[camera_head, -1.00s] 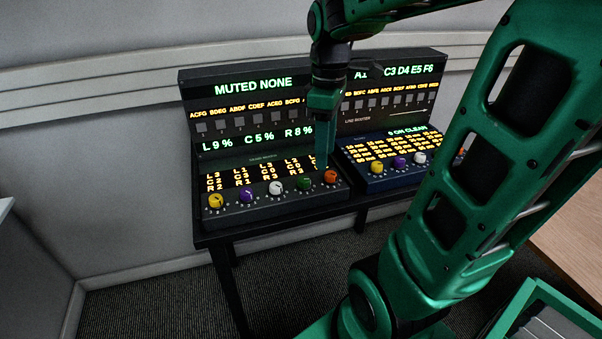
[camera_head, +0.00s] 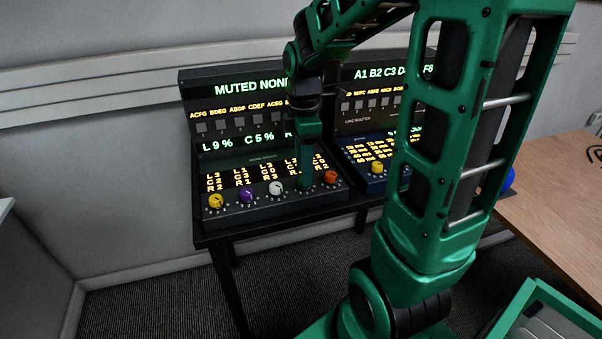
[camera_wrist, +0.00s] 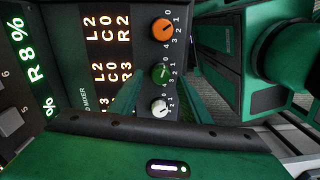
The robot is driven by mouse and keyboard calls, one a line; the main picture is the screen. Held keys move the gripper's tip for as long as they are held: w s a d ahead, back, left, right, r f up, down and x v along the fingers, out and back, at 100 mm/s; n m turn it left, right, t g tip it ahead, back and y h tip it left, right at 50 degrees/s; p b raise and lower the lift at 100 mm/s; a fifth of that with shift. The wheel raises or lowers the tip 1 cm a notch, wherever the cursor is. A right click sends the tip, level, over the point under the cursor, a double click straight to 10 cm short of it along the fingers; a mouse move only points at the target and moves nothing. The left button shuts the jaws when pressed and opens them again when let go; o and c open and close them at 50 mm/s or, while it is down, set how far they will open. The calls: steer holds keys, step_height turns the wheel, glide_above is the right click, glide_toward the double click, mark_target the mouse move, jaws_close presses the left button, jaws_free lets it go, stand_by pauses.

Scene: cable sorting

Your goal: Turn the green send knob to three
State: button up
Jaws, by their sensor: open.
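The green send knob (camera_wrist: 159,73) shows in the wrist view, between an orange knob (camera_wrist: 162,28) and a white knob (camera_wrist: 160,107) on the mixer panel. A scale of small numbers is beside it, but its pointer is too small to read surely. My gripper (camera_wrist: 160,87) is open, with one green finger on each side of the green knob's line. I cannot tell whether the fingers touch it. In the head view my gripper (camera_head: 304,184) points down at the green knob's place and hides most of that knob.
The orange knob (camera_head: 331,176) and white knob (camera_head: 276,188) are close on either side. A purple knob (camera_head: 247,195) and yellow knob (camera_head: 215,201) are farther left. The second console (camera_head: 375,186) stands to the right, partly behind my arm. A wooden table (camera_head: 560,190) is at the right.

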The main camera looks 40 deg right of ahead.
steer(key=shift+f, duration=1.05)
steer(key=c, duration=1)
steer(key=shift+c, duration=0.2)
